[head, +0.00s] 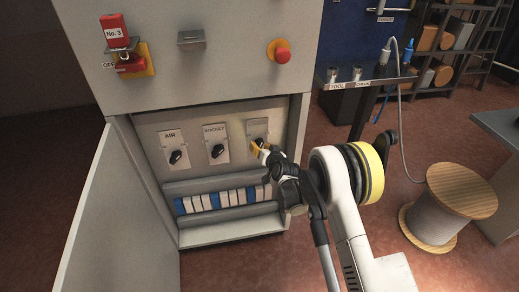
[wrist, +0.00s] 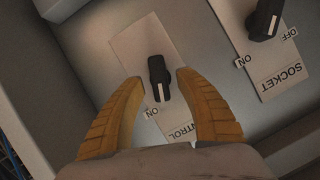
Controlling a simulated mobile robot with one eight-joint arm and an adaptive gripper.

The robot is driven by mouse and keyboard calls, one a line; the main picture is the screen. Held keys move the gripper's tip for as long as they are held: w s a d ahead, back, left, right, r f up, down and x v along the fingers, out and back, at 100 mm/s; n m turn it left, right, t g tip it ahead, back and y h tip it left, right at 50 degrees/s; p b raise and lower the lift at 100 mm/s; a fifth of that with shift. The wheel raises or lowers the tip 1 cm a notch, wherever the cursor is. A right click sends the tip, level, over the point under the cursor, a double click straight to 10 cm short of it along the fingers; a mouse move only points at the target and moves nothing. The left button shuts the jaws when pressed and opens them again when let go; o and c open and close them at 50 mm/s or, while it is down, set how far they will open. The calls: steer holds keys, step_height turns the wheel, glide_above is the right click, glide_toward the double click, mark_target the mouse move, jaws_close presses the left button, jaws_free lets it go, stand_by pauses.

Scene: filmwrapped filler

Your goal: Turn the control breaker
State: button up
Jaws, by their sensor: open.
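The control breaker is a black rotary knob on a pale plate, the rightmost of three in the open cabinet in the head view. Its plate (head: 257,128) shows just above my gripper (head: 262,151), which partly covers the knob. In the wrist view the control knob (wrist: 159,78) sits between the yellow fingers of my gripper (wrist: 160,80). The fingers are open, one on each side, with gaps to the knob. The knob's white line points toward the "ON" mark. The "CONTROL" label is partly hidden by my gripper.
The socket knob (head: 217,151) and air knob (head: 176,157) are to the left. A row of blue and white blocks (head: 222,198) lies below. The open cabinet door (head: 105,220) stands left. A red button (head: 281,54) and red No. 3 switch (head: 130,64) are above.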

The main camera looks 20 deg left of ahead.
steer(key=shift+w+a+f, duration=0.2)
steer(key=shift+w+a, duration=0.2)
steer(key=shift+w, duration=0.1)
jaws_close()
steer(key=shift+d+m+g+y, duration=0.15)
steer(key=shift+m+g+y, duration=0.15)
steer(key=shift+m+y, duration=1.2)
steer(key=shift+m+h, duration=0.3)
jaws_free()
